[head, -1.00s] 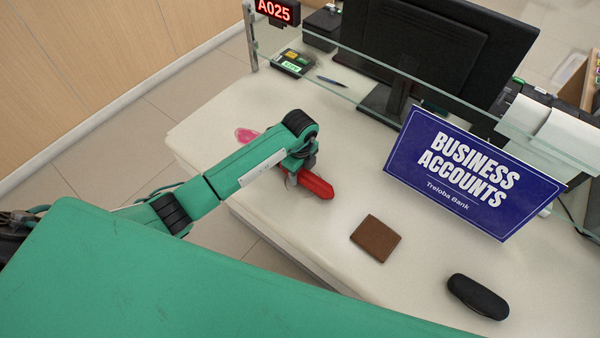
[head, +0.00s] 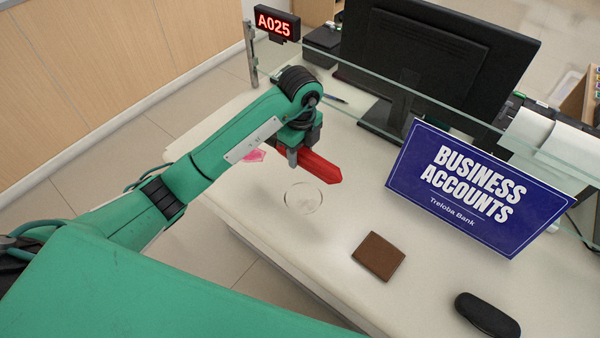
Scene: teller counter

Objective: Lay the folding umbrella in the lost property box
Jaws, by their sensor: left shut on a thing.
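A red folding umbrella (head: 321,168) is held in my left gripper (head: 302,155) above the white counter, with its tip end pointing right. The gripper is shut on it, and the arm hides its other end. A faint round outline (head: 303,198) shows on the counter below it. A pink item (head: 254,155) lies on the counter just left of the gripper, partly hidden by the arm. No lost property box shows in this view. My right gripper is not in view.
A brown wallet (head: 379,256) and a black case (head: 487,315) lie on the white counter (head: 330,222). A blue "Business Accounts" sign (head: 476,188) stands at right by a glass screen. A monitor (head: 430,65) stands behind.

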